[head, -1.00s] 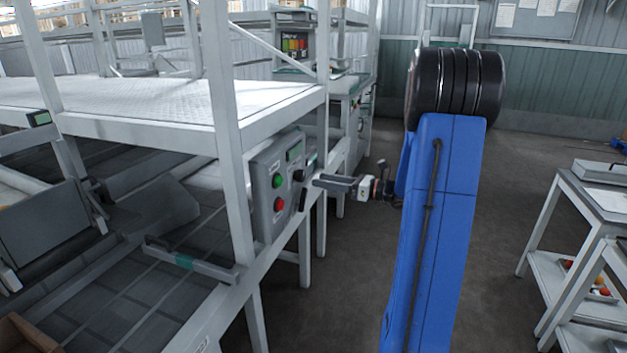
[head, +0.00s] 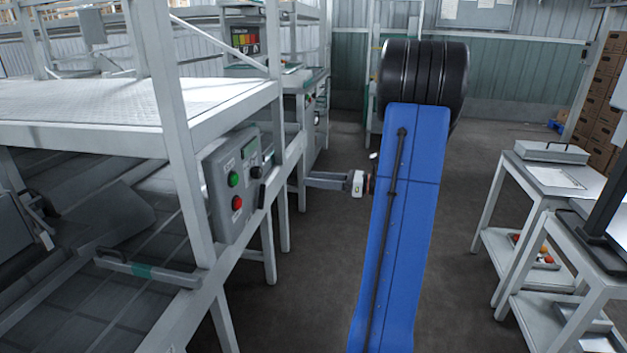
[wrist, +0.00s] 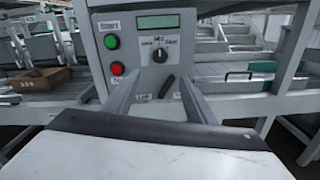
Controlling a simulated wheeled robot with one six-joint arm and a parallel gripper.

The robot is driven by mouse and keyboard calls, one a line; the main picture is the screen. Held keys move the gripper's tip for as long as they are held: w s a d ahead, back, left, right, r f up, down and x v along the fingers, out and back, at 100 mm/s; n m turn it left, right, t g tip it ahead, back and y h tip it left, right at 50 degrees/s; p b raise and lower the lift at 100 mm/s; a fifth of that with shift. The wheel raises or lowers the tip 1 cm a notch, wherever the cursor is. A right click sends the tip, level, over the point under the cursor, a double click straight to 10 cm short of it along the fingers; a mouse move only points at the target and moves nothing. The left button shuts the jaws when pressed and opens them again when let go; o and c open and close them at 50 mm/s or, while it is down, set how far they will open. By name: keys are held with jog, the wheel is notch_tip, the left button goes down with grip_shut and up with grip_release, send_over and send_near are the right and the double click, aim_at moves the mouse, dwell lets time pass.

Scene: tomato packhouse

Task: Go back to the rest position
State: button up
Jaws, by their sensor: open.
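My gripper (head: 312,179) is held out to the left of my blue arm in the head view, over the aisle floor and near the right side of the grey control box (head: 233,183). In the wrist view its two fingers (wrist: 158,97) stand apart with nothing between them. Beyond them the control box (wrist: 146,50) faces the camera. It has a green button (wrist: 111,41), a red button (wrist: 118,68), a small display and a black rotary knob (wrist: 160,55). A dark lever or switch below the knob shows between the fingers. The gripper looks apart from the box.
The white sorting-line frame (head: 176,110) and its legs stand at the left. White trolleys (head: 560,185) with trays stand at the right. Stacked brown cartons (head: 603,85) stand behind them. The floor (head: 310,290) between line and trolleys is clear.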

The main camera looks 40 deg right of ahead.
jog(key=shift+a, duration=0.1)
dwell(0.3)
jog(key=s+a+n+g, duration=0.4)
jog(key=a+n+g, duration=0.15)
jog(key=a, duration=0.65)
jog(key=s+a+n+g, duration=0.4)
jog(key=a+n, duration=0.2)
jog(key=a, duration=0.6)
jog(key=s+a+f+n+g+h, duration=0.3)
jog(key=s+a+n+h, duration=0.2)
jog(key=s+a+n, duration=0.3)
jog(key=s+d+n+t+h, duration=0.3)
jog(key=s+n+h, duration=0.3)
jog(key=s+n, duration=0.3)
jog(key=shift+s+r+n, duration=0.25)
jog(key=shift+s+n, duration=0.1)
jog(key=shift+n, duration=0.8)
